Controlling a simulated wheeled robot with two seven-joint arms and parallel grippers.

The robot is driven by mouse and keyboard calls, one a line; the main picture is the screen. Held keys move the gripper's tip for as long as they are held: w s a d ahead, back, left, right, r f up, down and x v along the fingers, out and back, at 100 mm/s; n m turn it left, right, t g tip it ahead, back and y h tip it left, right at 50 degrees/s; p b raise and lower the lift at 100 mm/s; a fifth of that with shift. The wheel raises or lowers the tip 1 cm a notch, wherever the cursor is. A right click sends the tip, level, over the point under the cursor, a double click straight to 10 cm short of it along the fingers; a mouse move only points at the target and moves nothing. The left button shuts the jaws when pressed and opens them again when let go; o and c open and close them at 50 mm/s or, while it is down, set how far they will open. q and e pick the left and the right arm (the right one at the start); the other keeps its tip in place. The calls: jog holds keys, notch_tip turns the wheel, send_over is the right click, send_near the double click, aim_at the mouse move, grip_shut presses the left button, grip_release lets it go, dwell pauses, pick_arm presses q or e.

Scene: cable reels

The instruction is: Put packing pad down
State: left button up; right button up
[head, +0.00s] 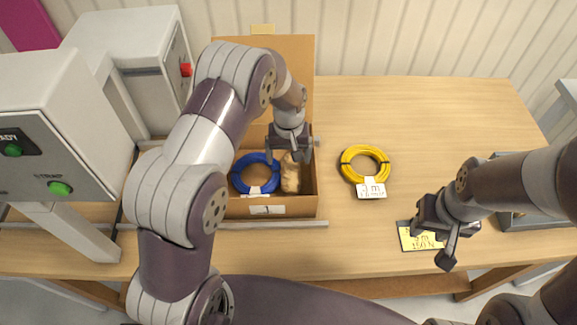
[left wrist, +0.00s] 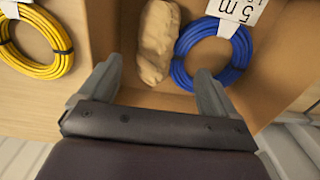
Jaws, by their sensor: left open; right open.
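The packing pad (head: 291,175) is a tan, crumpled bundle lying in the open cardboard box (head: 290,209), on the right side of its floor. It also shows in the left wrist view (left wrist: 157,45). The blue cable reel (head: 253,174) lies beside it in the box, with a white tag reading 5 m in the left wrist view. My left gripper (head: 291,154) is over the box, just above the pad; in the left wrist view its fingers (left wrist: 155,88) are spread apart with nothing between them. My right gripper (head: 447,247) is open over the table at right, above a yellow card.
A yellow cable reel (head: 364,164) with a white tag (head: 371,190) lies right of the box. The yellow card (head: 420,238) lies on a dark plate. A grey tray (head: 530,219) is partly behind my right arm. A grey machine with a green button (head: 60,188) stands left.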

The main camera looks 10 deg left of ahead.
aim_at(288, 168)
pick_arm(q)
notch_tip(288, 168, up, 7)
jog(key=b, duration=0.1)
jog(key=s+a+r+m, duration=0.1)
jog(key=s+a+r, duration=0.1)
jog(key=s, duration=0.7)
jog(key=s+a+r+m+t, duration=0.1)
jog(key=s+a+r+m, duration=0.1)
jog(key=s, duration=0.8)
jog(key=shift+a+r, duration=0.15)
jog(key=shift+s, duration=0.15)
jog(key=shift+c, duration=0.2)
